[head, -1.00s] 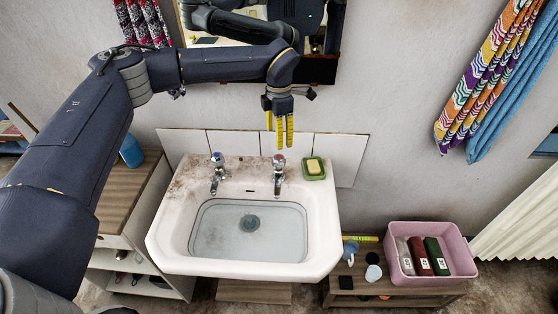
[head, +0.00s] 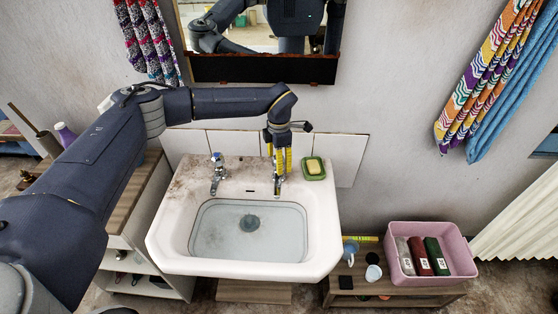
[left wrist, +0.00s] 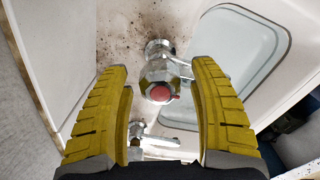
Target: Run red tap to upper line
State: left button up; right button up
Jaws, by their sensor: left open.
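The red tap shows in the left wrist view as a chrome tap with a red cap (left wrist: 160,92). In the head view it stands at the sink's back right, mostly hidden by my gripper, its spout (head: 279,190) showing. My left gripper (head: 279,172) points down over it. In the left wrist view the yellow fingers of this gripper (left wrist: 163,100) are open, one on each side of the red cap, with gaps. The white sink (head: 323,230) holds what looks like clear water (head: 285,232) over the drain. I cannot make out separate level lines. My right gripper is not in view.
A blue-capped tap (head: 217,172) stands at the sink's back left. A green soap dish (head: 314,170) sits close right of my gripper. A mirror (head: 262,72) hangs behind. A pink bin (head: 432,278) and a mug (head: 349,250) stand on the low table at right.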

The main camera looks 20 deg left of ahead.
pick_arm(q)
jog(key=shift+c, duration=0.2)
jog(key=c, duration=1.2)
jog(key=shift+n, duration=1.6)
jog(key=shift+c, duration=0.3)
jog(key=o, duration=1.3)
notch_tip(320, 180, up, 12)
